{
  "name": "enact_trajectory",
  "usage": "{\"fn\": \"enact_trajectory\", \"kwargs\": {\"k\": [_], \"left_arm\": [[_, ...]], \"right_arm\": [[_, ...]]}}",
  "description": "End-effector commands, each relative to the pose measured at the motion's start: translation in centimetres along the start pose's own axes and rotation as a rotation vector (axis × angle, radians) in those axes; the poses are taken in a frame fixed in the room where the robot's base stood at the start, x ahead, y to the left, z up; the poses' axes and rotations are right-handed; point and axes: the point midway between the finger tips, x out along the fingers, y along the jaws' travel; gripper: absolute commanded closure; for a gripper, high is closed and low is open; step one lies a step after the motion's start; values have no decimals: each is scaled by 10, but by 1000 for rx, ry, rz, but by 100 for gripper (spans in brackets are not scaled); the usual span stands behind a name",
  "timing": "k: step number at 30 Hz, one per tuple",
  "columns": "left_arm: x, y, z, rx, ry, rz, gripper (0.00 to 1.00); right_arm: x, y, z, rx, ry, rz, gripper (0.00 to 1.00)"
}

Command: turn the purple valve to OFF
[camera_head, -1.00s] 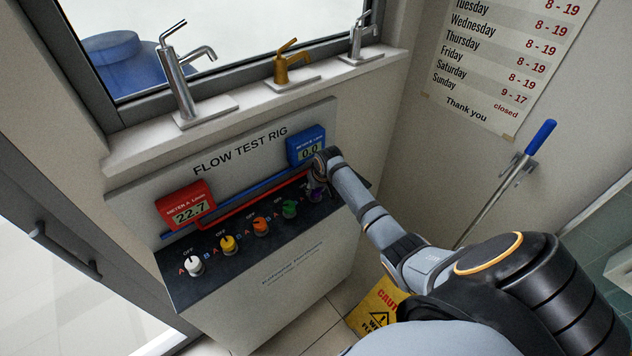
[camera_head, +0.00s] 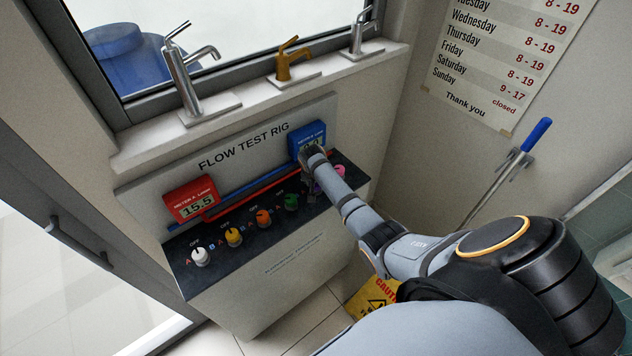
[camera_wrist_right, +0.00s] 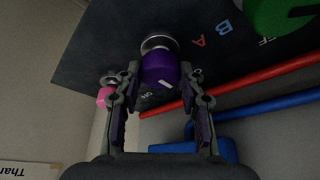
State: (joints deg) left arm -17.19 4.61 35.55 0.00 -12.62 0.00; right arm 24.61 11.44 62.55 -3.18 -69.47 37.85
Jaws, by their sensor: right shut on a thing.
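The purple valve (camera_wrist_right: 160,72) is a round knob with a white pointer mark on the dark panel (camera_wrist_right: 95,50) of the test rig. In the right wrist view it sits between the fingers of my right gripper (camera_wrist_right: 160,76), which is shut on it. In the head view my right wrist and gripper (camera_head: 313,182) cover most of this valve. My left gripper is not in view.
White (camera_head: 201,257), yellow (camera_head: 234,237), orange (camera_head: 264,218) and green (camera_head: 292,202) valves line the panel to the left; a pink knob (camera_head: 341,171) is to the right. Red meter A (camera_head: 190,200) reads 15.5. Blue meter B (camera_head: 308,136) is partly hidden. Taps stand on the ledge above.

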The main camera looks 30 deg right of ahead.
Motion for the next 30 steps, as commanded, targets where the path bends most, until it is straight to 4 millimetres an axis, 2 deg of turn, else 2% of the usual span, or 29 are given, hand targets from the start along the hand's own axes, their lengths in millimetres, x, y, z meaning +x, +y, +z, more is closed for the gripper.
{"fn": "enact_trajectory", "kwargs": {"k": [11,12,17,26,30], "left_arm": [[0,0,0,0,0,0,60],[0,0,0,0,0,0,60],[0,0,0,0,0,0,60],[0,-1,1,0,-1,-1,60],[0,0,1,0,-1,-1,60]], "right_arm": [[-1,-1,-2,4,4,0,93],[-1,0,-2,3,4,0,59],[-1,0,-1,3,2,0,38],[-1,0,-1,3,1,1,38],[-15,-1,-2,3,3,-1,38]]}}
